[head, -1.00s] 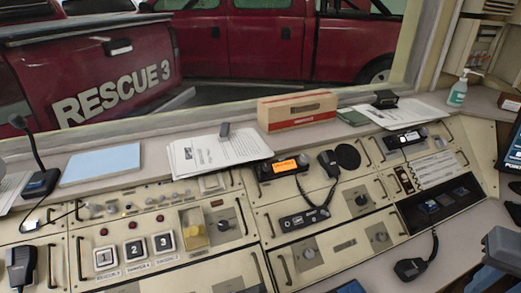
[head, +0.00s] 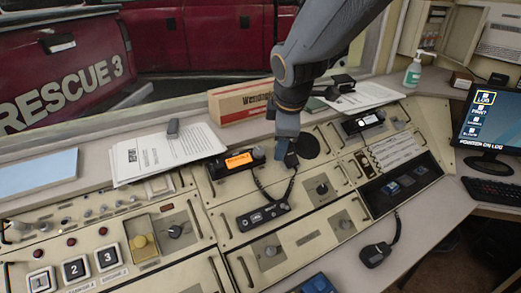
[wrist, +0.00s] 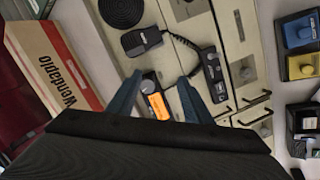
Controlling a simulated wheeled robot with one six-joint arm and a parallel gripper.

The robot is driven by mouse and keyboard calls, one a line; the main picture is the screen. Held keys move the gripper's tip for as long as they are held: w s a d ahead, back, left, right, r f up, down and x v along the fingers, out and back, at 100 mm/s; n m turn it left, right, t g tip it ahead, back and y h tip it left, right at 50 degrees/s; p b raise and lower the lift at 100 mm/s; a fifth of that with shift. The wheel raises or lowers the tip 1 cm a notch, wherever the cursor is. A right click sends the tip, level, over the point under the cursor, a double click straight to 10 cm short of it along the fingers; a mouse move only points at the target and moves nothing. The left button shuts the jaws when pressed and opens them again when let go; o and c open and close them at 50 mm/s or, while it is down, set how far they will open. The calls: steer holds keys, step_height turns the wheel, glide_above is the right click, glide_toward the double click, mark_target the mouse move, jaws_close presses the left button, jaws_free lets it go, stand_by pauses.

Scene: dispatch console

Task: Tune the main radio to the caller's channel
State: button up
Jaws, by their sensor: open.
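The main radio (head: 228,166) is a dark unit with a lit orange display (head: 239,160) and a knob (head: 258,153) at its right end. It sits on the cream console below the papers. The display's text is too small to read. My gripper (head: 284,150) is above the console, just right of the radio, pointing down. In the wrist view the radio's orange display (wrist: 156,105) shows between the two blue fingers of my open gripper (wrist: 158,92). Nothing is held between them. My gripper partly hides the hand microphone (wrist: 141,41) in the head view.
A cardboard box (head: 238,102) and papers (head: 165,150) lie on the ledge behind the radio. A second radio (head: 362,122) stands to the right. A coiled cord runs to a black handset unit (head: 263,214). A monitor (head: 492,122) is at far right.

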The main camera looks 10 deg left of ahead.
mark_target(260, 150)
steer(key=w+a+n, duration=0.1)
steer(key=a+n, duration=0.2)
steer(key=a, duration=0.2)
steer(key=shift+w+p+x, duration=0.2)
steer(key=shift+x, duration=1.4)
steer(key=shift+w+p+x, duration=0.15)
steer(key=shift+w+x, duration=0.1)
steer(key=shift+x, duration=1.4)
steer(key=shift+r, duration=0.2)
steer(key=c, duration=1.1)
steer(key=shift+o, duration=0.2)
